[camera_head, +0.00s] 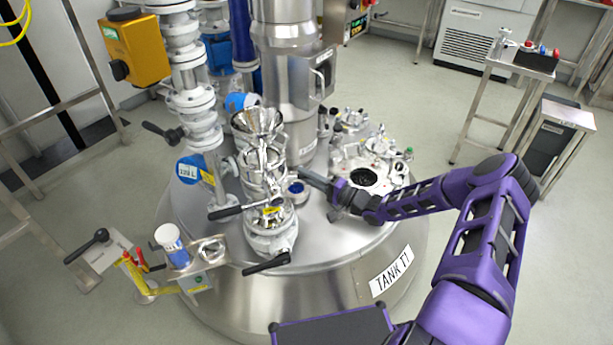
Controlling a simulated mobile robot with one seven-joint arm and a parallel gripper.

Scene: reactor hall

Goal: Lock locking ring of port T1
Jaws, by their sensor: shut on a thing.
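The tank, labelled TANK T1 (388,272), is a large round steel vessel. A metal port assembly with a funnel (257,122) on top stands upright on its lid. The clamped rings around this column, seemingly with the locking ring (262,160), sit below the funnel. My gripper (304,175) reaches in from the right, at the column's right side. It is shut on a small part there, seemingly of the locking ring. The contact is too small to see clearly, and the ring's far side is hidden.
Black-handled levers (267,264) stick out low on the column. A blue-filled small cup (296,188) is just below my gripper. An open round port (364,178) lies right of it. A white-and-blue container (172,246) stands on a side bracket.

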